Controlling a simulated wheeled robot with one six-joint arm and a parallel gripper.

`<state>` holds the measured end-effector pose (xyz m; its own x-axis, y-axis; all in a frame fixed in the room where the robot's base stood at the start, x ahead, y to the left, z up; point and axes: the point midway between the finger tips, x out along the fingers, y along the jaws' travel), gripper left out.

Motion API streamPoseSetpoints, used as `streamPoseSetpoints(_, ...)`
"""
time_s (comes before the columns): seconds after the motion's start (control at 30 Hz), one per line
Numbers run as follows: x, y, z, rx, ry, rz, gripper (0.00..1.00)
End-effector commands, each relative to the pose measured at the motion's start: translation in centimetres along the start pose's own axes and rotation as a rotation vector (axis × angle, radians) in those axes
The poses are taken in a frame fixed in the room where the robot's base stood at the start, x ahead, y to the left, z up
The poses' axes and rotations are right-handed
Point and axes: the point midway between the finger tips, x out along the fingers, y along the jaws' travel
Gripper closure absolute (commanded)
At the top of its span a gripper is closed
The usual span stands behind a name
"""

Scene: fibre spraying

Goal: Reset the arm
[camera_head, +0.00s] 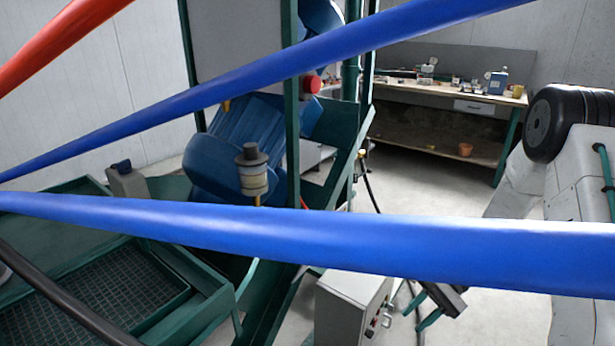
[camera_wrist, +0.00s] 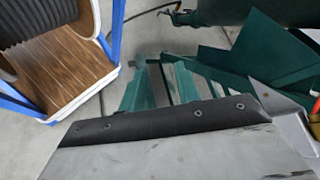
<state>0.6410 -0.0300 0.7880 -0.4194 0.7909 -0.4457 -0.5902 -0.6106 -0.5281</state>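My gripper (camera_head: 414,319) shows in the head view low and right of centre. Its dark body carries two teal fingers pointing down and left, with a gap between them and nothing seen in it. Much of my arm is hidden behind a blue bar (camera_head: 330,238) in the head view.
A green machine frame (camera_head: 292,150) with a blue motor (camera_head: 225,180) stands left of centre. Another blue bar (camera_head: 300,62) and a red bar (camera_head: 55,42) cross the foreground. A workbench (camera_head: 440,90) stands behind. A black-coiled spool (camera_wrist: 65,75) shows in the wrist view.

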Motion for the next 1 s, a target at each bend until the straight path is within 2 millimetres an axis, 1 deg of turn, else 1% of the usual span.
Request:
streamPoseSetpoints(0.03,-0.8,-0.9,2.0,-0.008,0.016,0.051,0.67)
streamPoseSetpoints(0.17,-2.2,-2.0,6.6,-0.01,0.058,0.183,0.67)
streamPoseSetpoints(0.2,-2.5,-2.3,8.1,-0.013,0.073,0.222,0.67)
streamPoseSetpoints(0.33,-3.5,-3.0,12.5,-0.024,0.135,0.341,0.67)
streamPoseSetpoints(0.5,-4.5,-3.4,18.1,-0.051,0.234,0.483,0.67)
streamPoseSetpoints(0.8,-5.2,-2.9,26.6,-0.137,0.443,0.687,0.67)
streamPoseSetpoints(1.0,-5.2,-2.3,31.4,-0.237,0.591,0.788,0.67)
